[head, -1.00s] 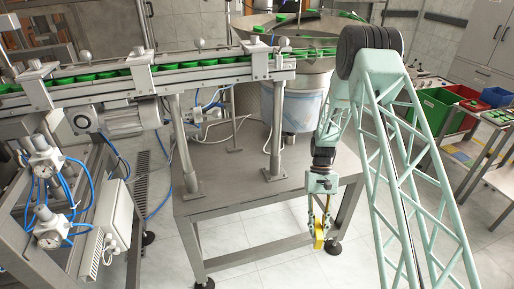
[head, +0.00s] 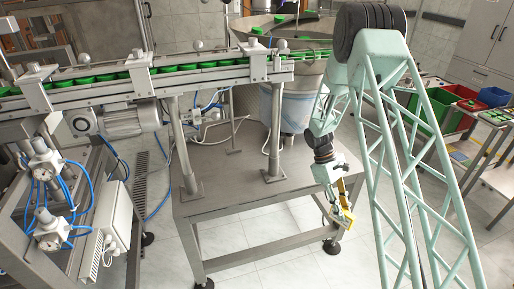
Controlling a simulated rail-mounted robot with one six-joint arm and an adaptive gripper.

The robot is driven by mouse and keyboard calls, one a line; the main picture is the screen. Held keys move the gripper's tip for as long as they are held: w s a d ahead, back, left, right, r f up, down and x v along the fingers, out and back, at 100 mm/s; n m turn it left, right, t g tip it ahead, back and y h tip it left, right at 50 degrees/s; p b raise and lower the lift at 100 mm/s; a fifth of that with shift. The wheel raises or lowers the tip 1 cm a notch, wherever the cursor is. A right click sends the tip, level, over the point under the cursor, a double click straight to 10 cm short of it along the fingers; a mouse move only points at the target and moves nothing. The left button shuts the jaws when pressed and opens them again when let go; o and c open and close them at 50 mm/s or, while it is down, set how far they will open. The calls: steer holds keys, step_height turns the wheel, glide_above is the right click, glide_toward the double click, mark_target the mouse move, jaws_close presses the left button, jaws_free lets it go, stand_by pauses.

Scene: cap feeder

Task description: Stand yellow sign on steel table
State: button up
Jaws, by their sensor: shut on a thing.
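The yellow sign (head: 344,216) is a small yellow piece in my gripper, in the head view right of centre. My gripper (head: 340,213) is shut on it and tilted down to the right. The sign's full shape is too small and partly covered by the fingers. The table's top is grey and bare at the front left.
A round feeder bowl (head: 290,30) stands at the back. Red, green and blue bins (head: 494,97) are at the right. Gauges with blue hoses (head: 46,170) are at the left.

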steer(key=w+d+r+n+t+h+p, duration=0.1)
steer(key=w+d+r+n+t, duration=0.2)
steer(key=w+r+n+t, duration=0.4)
steer(key=w+r+n, duration=0.3)
steer(key=r+n, duration=0.2)
steer(key=n, duration=0.1)
steer(key=shift+w+d+n+h, duration=0.2)
steer(key=shift+d+n+h, duration=0.1)
steer(key=shift+d, duration=0.1)
steer(key=b, duration=0.1)
glide_above(312, 181)
steer(key=shift+w+f, duration=0.1)
steer(key=shift+f, duration=0.6)
steer(key=shift+f+b, duration=0.8)
steer(key=shift+f, duration=0.95)
steer(key=shift+f, duration=0.15)
